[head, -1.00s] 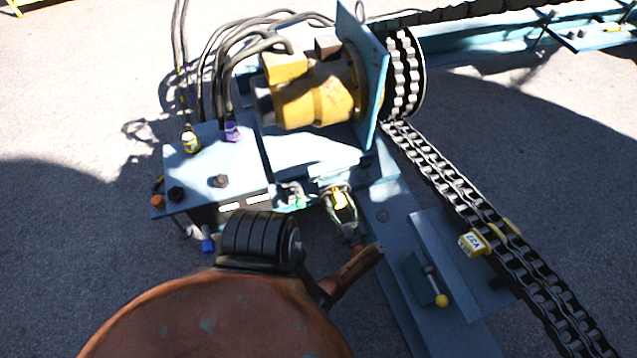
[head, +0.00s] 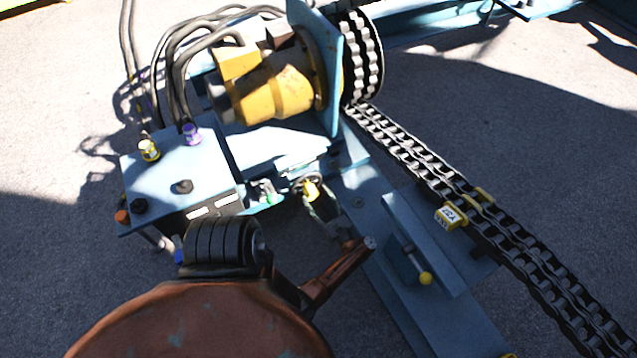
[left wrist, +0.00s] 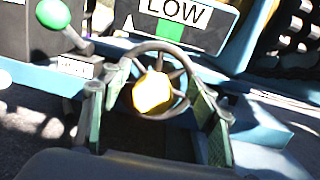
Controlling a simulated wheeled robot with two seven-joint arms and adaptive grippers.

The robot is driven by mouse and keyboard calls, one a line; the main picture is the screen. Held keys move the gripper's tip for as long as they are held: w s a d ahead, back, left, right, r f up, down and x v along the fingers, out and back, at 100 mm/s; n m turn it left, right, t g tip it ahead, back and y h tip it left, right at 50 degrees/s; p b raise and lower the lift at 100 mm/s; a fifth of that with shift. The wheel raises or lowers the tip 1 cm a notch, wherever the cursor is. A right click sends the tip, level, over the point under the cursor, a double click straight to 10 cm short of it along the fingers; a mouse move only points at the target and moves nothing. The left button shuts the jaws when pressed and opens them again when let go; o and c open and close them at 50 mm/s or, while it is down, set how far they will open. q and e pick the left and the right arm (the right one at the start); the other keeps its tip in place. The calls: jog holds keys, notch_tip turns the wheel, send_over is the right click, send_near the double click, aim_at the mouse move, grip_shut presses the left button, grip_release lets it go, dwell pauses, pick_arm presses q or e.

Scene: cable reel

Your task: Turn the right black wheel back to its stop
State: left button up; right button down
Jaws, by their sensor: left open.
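The black wheel (left wrist: 160,46) is a thin spoked ring with a yellow hub (left wrist: 152,93), seen in the left wrist view below a LOW sign. My left gripper (left wrist: 157,98) is open, with one finger on each side of the wheel. I cannot tell whether the fingers touch the rim. In the head view, my left gripper (head: 314,200) is at the front of the blue machine, and the yellow hub (head: 310,190) shows between its fingers. Most of the rim is hidden there. My right gripper is not in view.
A lever with a green knob (left wrist: 53,14) stands left of the wheel. Above it are the blue box (head: 180,172) and yellow motor (head: 270,95). A heavy chain (head: 440,175) runs down to the right. A yellow-knobbed handle (head: 425,278) sits on the blue frame.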

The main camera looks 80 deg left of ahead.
aim_at(311, 190)
pick_arm(q)
jog(key=a+r+n+g+b, duration=0.1)
jog(key=r+n+b, duration=0.1)
jog(key=n, duration=0.1)
jog(key=s+a+r+n+g+b, duration=0.1)
jog(key=n+b, duration=0.1)
jog(key=n, duration=0.1)
jog(key=a+r+n+g+b, duration=0.1)
jog(key=r+n+b, duration=0.1)
jog(key=shift+s+a+r+n+g, duration=0.25)
jog(key=shift+r+n+g, duration=0.05)
jog(key=shift+n, duration=0.1)
jog(key=shift+r+n+b, duration=0.4)
jog(key=shift+r+n, duration=0.15)
jog(key=shift+n, duration=0.05)
jog(key=shift+s+r+n, duration=0.1)
jog(key=shift+r+n, duration=0.15)
jog(key=shift+n, duration=0.05)
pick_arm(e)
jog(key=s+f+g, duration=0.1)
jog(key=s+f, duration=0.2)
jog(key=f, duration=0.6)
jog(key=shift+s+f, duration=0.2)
